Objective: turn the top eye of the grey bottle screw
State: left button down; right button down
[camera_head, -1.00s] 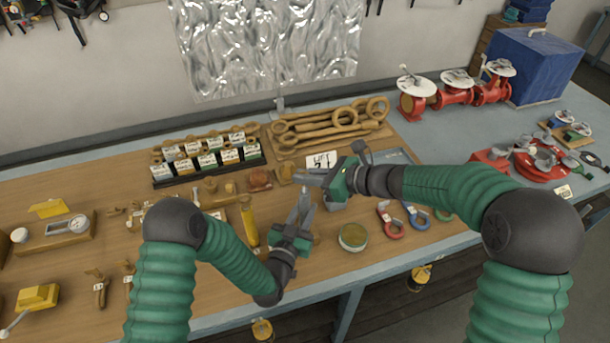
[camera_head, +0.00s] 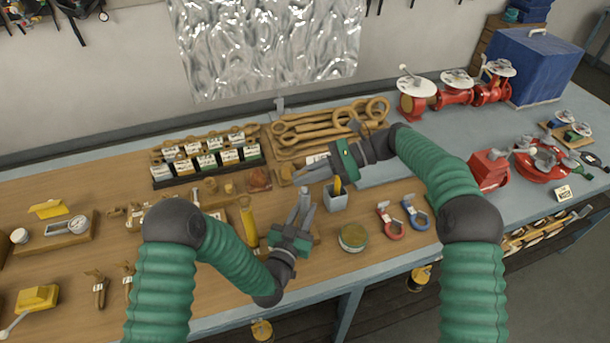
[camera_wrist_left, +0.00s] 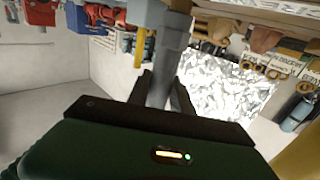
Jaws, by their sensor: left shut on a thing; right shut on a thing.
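The grey bottle screw (camera_head: 305,197) stands roughly upright above the bench in the head view. My left gripper (camera_head: 300,215) is shut on its body from below. In the left wrist view the grey bottle screw (camera_wrist_left: 169,62) rises between the two dark fingers of my left gripper (camera_wrist_left: 160,95). My right gripper (camera_head: 305,176) reaches in from the right, its fingers shut at the top end of the bottle screw. The top eye is mostly hidden by these fingers, so its angle cannot be told.
A grey pot (camera_head: 336,202) with a yellow-handled tool stands just right of the grippers. A round tin (camera_head: 353,238) and red (camera_head: 390,224) and blue (camera_head: 416,213) shackles lie to the right. A yellow cylinder (camera_head: 248,222) stands close on the left. Large wooden-coloured spanners (camera_head: 330,128) lie behind.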

jog(key=shift+w+a+n+g, duration=0.1)
jog(key=shift+w+n+g, duration=0.15)
jog(key=shift+n+g, duration=0.55)
jog(key=shift+s+f+g+h, duration=0.15)
jog(key=shift+f+g+h, duration=0.15)
jog(key=shift+g, duration=0.1)
jog(key=c, duration=1.5)
grip_release()
jog(key=shift+r, duration=0.1)
jog(key=shift+c, duration=0.2)
jog(key=shift+r+t, duration=0.2)
jog(key=shift+t, duration=0.1)
jog(key=shift+r+m+t, duration=0.1)
jog(key=shift+m+t, duration=0.2)
